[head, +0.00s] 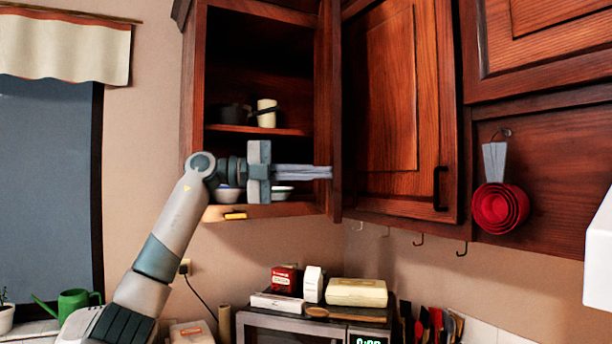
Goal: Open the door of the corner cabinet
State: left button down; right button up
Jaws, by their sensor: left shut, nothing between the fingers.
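The corner cabinet (199,100) hangs on the wall at upper centre, its front open onto the shelves. A narrow dark wood door (328,90) stands nearly edge-on at the right of the opening. My left gripper (331,172) is shut and empty, its fingers pointing right across the opening. The fingertips reach the lower part of this edge-on door; I cannot tell whether they touch it. To the right is a wood door panel (395,90) with a dark handle (438,188). My right gripper is out of view.
Inside the cabinet are a cream mug (266,113), a dark pot (235,114) and white bowls (282,192). Below, a microwave (290,325) carries boxes, including a yellow one (356,292). Red measuring cups (500,207) hang at right.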

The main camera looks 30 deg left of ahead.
pick_arm(q)
jog(key=w+d+n+t+y, duration=0.1)
jog(key=w+d+t, duration=0.1)
jog(key=w+d, duration=0.4)
jog(key=d, duration=0.3)
jog(key=shift+w+d+n+y+p, duration=0.25)
jog(key=shift+w+n+y+p, duration=0.05)
jog(key=shift+n+y+p, duration=0.1)
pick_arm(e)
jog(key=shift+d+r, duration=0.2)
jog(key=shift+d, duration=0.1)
pick_arm(q)
jog(key=shift+s, duration=0.1)
jog(key=shift+a, duration=0.15)
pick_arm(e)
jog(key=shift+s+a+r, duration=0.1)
